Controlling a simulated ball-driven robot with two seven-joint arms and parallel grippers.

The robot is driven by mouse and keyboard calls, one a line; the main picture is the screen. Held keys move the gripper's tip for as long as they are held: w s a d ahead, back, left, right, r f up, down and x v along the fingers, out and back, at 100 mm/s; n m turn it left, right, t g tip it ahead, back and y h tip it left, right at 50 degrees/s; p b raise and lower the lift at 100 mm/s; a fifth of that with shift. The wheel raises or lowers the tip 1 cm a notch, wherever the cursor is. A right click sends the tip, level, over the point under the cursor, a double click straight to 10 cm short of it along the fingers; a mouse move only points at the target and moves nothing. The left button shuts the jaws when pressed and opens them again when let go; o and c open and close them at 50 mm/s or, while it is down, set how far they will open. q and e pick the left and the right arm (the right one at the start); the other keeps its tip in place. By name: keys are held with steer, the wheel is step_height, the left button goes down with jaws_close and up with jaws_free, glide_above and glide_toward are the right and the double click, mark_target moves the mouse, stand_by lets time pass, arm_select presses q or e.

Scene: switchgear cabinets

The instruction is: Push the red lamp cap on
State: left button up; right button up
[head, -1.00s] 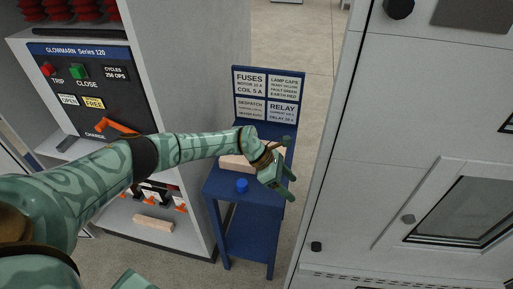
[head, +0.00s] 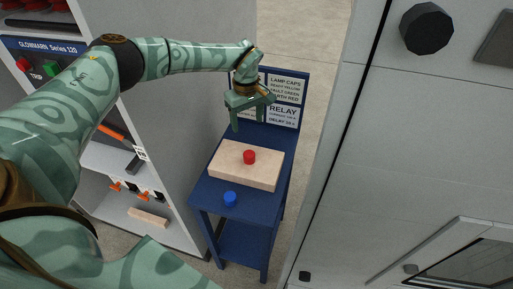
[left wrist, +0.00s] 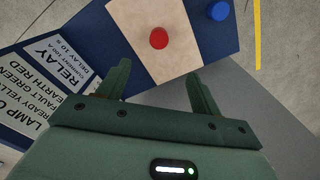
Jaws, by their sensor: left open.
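A red lamp cap (head: 249,157) sits on top of a pale wooden block (head: 232,174) on the small blue table (head: 205,194). The cap also shows in the left wrist view (left wrist: 159,38), beyond my fingertips. My left gripper (head: 252,112) is open and empty, raised near the sign board at the table's back, apart from the cap. Its two spread fingers show in the left wrist view (left wrist: 158,76). Whether the cap is seated on anything beneath it, I cannot tell. My right gripper is not in view.
A blue cap (head: 230,198) stands at the table's front edge. The sign board (head: 283,100) rises at the table's back. A switchgear cabinet (head: 185,150) stands close on the left, and a large grey cabinet (head: 400,160) on the right.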

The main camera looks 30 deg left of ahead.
arm_select(q)
steer(key=b, duration=0.5)
glide_toward(249, 153)
steer(key=shift+s+f, duration=0.1)
steer(key=shift+s, duration=0.15)
steer(key=f+b, duration=0.2)
steer(key=f, duration=0.1)
steer(key=f+b, duration=0.1)
steer(key=f, duration=0.1)
steer(key=shift+w+f+b, duration=0.1)
steer(key=shift+w+b, duration=0.15)
steer(key=shift+b, duration=0.15)
steer(key=shift+f, duration=0.1)
steer(key=shift+f+b, duration=0.2)
steer(key=shift+b, duration=0.1)
step_height(249, 153, down, 5)
steer(key=b, duration=0.4)
steer(key=shift+r, duration=0.35)
steer(key=c, duration=1)
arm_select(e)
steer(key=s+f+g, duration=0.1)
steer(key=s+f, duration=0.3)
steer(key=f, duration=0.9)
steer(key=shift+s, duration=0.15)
